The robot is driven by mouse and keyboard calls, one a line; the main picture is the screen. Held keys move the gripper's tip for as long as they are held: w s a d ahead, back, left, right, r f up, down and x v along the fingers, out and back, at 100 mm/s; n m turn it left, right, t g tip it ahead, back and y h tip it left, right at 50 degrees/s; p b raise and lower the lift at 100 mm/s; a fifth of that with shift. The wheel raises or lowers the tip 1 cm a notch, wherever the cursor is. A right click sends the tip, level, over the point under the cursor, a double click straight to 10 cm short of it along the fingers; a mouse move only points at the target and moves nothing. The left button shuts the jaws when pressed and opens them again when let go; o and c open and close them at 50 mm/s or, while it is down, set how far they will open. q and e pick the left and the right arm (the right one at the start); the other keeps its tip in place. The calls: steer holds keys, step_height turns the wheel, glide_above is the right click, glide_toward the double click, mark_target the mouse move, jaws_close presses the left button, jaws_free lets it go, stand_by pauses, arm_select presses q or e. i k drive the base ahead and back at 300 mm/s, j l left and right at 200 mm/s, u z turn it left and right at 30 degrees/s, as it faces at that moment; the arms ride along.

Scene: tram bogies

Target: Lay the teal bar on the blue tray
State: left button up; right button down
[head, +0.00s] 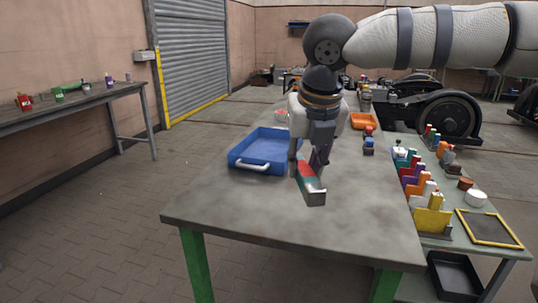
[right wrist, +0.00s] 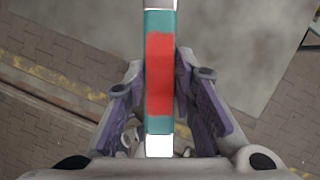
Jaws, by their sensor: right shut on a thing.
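The teal bar has a red middle band and pale ends. In the head view the bar (head: 309,181) is at the right gripper's fingers, in front of and to the right of the blue tray. My right gripper (head: 307,168) is shut on it, pointing down above the table. In the right wrist view the bar (right wrist: 159,75) runs lengthwise up the picture between the two fingers of the right gripper (right wrist: 160,88). The blue tray (head: 233,158), with a pale handle in front, sits on the grey table; the gripper partly hides its right side. My left gripper is not in view.
The front of the table (head: 270,218) is clear. An orange tray (head: 363,120) and small blue and red items (head: 369,145) stand farther back to the right. A side table at right holds several coloured pieces (head: 425,190) and a yellow-framed black panel (head: 490,228).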

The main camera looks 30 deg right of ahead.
mark_target(276, 154)
steer(key=i+l, duration=0.35)
steer(key=l, duration=0.15)
steer(key=i+l, duration=0.4)
steer(key=l, duration=0.1)
